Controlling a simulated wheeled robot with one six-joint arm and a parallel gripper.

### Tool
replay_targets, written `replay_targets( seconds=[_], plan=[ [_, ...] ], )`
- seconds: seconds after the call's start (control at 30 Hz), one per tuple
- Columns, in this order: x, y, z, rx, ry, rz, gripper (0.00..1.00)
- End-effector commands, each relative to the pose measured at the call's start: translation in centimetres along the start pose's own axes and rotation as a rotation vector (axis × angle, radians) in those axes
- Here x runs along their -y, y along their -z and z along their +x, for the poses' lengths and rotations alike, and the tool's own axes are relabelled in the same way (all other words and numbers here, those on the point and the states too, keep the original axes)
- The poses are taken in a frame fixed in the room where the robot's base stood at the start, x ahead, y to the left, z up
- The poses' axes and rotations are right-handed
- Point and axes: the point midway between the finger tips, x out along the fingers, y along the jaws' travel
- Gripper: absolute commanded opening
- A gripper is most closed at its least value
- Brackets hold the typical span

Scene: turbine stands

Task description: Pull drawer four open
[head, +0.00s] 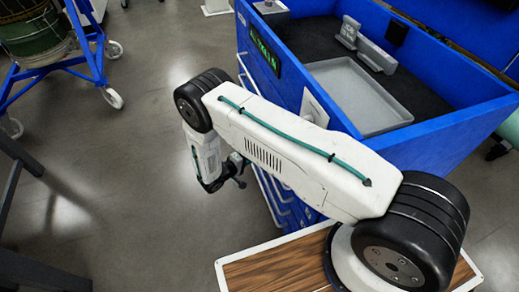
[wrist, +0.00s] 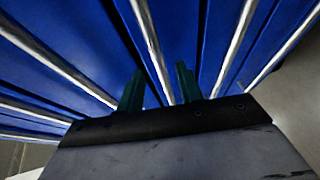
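The blue drawer cabinet (head: 440,140) stands right of centre in the head view. Its drawer fronts, with long silver handles, run down the side facing left, partly behind my arm. In the wrist view, several blue drawer fronts (wrist: 85,50) and silver bar handles fill the picture. My gripper (wrist: 160,88) shows two dark green fingers standing apart, one on each side of one silver handle (wrist: 152,45). I cannot tell whether they touch it. In the head view my gripper (head: 238,172) is low beside the drawer fronts. No drawer number is readable, and no drawer visibly stands out.
A blue wheeled stand (head: 95,60) is at upper left. The grey floor (head: 120,180) left of the drawers is clear.

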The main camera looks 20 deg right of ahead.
Motion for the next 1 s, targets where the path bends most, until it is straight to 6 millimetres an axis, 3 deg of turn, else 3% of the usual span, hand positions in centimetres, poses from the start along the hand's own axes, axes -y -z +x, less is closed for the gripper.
replay_targets(
  seconds=[0.1,0.3,0.63,0.77,1.0],
  plan=[
    [0.0,-0.1,2.1,0.003,0.000,0.000,0.36],
    [-0.1,-0.1,4.5,0.004,-0.001,0.000,0.36],
    [-0.1,-0.1,5.0,0.004,0.000,0.000,0.36],
    [-0.1,-0.1,5.0,0.005,0.000,0.000,0.03],
    [0.0,0.0,4.9,0.005,0.000,0.000,0.00]
  ],
)
